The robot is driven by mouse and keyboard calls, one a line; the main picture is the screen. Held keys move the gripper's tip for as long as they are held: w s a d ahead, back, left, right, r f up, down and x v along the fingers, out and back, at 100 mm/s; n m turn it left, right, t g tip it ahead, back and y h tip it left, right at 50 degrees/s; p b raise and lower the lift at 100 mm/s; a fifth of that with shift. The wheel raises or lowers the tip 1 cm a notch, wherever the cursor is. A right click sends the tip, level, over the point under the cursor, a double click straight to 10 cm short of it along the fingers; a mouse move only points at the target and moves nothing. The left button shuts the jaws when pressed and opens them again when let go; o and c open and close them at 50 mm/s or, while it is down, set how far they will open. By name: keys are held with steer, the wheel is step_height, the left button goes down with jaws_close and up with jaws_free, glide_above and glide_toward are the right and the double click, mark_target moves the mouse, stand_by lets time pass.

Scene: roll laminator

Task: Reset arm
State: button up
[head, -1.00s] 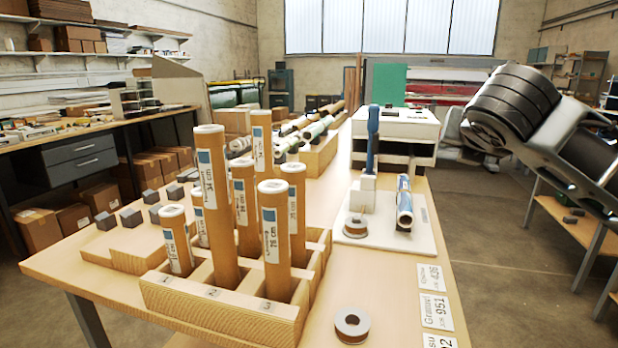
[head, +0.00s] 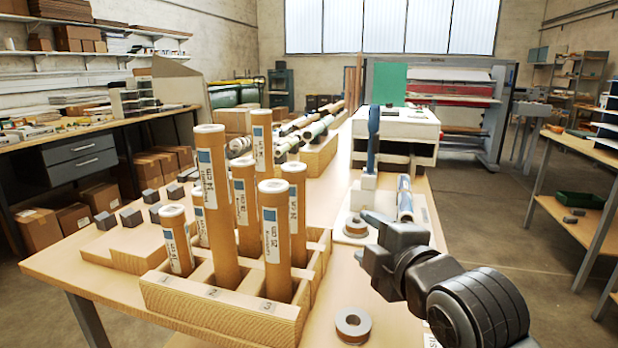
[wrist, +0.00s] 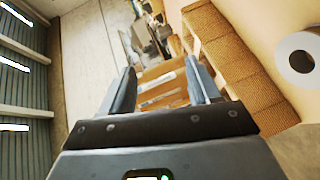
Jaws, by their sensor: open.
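My arm comes in from the lower right in the head view. My gripper (head: 366,236) points left over the table, to the right of the wooden rack (head: 215,310). In the wrist view the two fingers of my gripper (wrist: 162,82) stand apart with nothing held between them. Brown labelled tubes (wrist: 160,92) show beyond the gap. In the head view several brown tubes (head: 277,250) with white and blue labels stand upright in the rack. My gripper hides part of the white board with the blue-wrapped roll (head: 405,200).
A ring-shaped roll (head: 352,325) lies on the table near the front, close to my arm. Another roll (head: 355,226) is on the white board by a blue-handled upright tool (head: 373,140). Small dark blocks (head: 130,217) sit at left. A large laminator (head: 450,90) stands behind.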

steer(key=s+f+m, duration=0.2)
steer(key=s, duration=0.1)
steer(key=s+f+m, duration=0.3)
steer(key=s, duration=0.1)
steer(key=s+f+m+t, duration=0.1)
steer(key=s+f+m, duration=0.2)
steer(key=shift+s+a+f+h, duration=0.25)
steer(key=shift+s+a+h, duration=0.05)
steer(key=shift+s+a, duration=0.1)
steer(key=s+d+f+m+h, duration=0.1)
steer(key=s+d+f+m, duration=0.15)
steer(key=s, duration=0.45)
steer(key=s+d+f+m+h, duration=0.1)
steer(key=s+f+m+h, duration=0.1)
steer(key=s+f+m, duration=0.35)
steer(key=s+d+r+m, duration=0.1)
steer(key=s+d, duration=0.2)
steer(key=s, duration=0.5)
steer(key=s+d+r+m, duration=0.1)
steer(key=s+d, duration=0.2)
steer(key=s, duration=0.5)
steer(key=s+d+r+m+g+h, duration=0.1)
steer(key=s+d, duration=0.2)
steer(key=s, duration=0.5)
steer(key=shift+s, duration=0.1)
